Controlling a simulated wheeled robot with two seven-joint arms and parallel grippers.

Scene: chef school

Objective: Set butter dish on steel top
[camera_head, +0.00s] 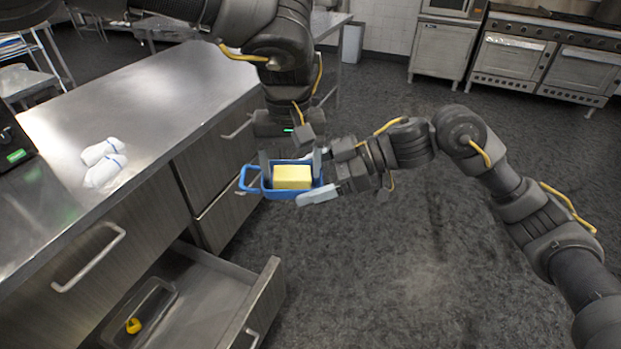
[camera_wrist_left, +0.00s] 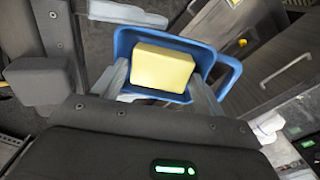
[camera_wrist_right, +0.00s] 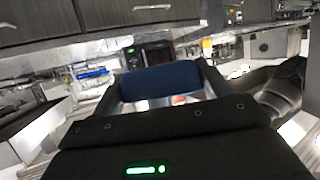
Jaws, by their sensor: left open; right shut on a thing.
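The blue butter dish (camera_head: 265,189) holds a yellow block of butter (camera_head: 292,177) and hangs in the air to the right of the steel top (camera_head: 165,82). My right gripper (camera_head: 318,176) is shut on the dish's right side. The dish's blue side also shows between its fingers in the right wrist view (camera_wrist_right: 160,80). My left gripper (camera_head: 290,160) is open above the dish, pointing down, its fingers on either side of the butter. The left wrist view shows the dish (camera_wrist_left: 208,55) and butter (camera_wrist_left: 160,68) close ahead; I cannot tell whether these fingers touch the dish.
Two white rolled cloths (camera_head: 104,162) lie on the steel top, with a dark device (camera_head: 12,145) at its left edge. Below, an open drawer (camera_head: 225,290) holds a tray with a small yellow item (camera_head: 133,325). The far part of the steel top is clear.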

